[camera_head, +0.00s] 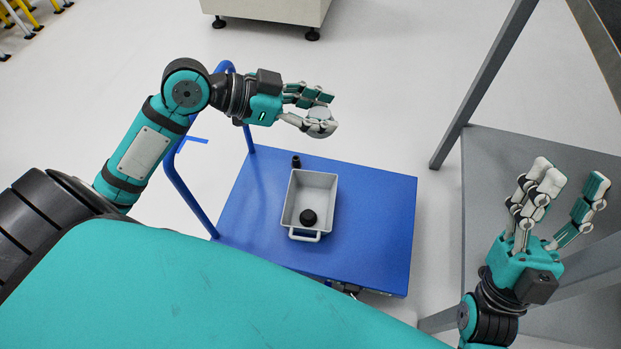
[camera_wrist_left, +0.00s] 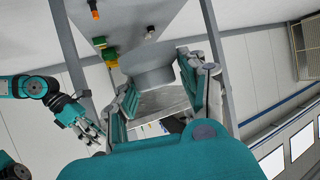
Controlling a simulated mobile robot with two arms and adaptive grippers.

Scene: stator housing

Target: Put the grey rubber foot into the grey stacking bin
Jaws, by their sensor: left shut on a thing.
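My left gripper (camera_head: 315,110) is shut on the grey rubber foot (camera_head: 320,115), a light grey round piece, and holds it in the air above the far side of the blue cart. In the left wrist view the foot (camera_wrist_left: 150,62) shows as a grey cylinder between the fingers. The grey stacking bin (camera_head: 292,207) stands on the cart, below and nearer than the gripper, with a black round piece (camera_head: 308,217) inside it. The foot is apart from the bin. My right gripper (camera_head: 565,185) is open and empty at the right, away from the cart.
A small black part (camera_head: 295,161) stands on the blue cart (camera_head: 375,220), just behind the bin. The cart's blue handle (camera_head: 175,187) rises at its left. The cart top right of the bin is clear. A grey table frame (camera_head: 480,85) stands at the right.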

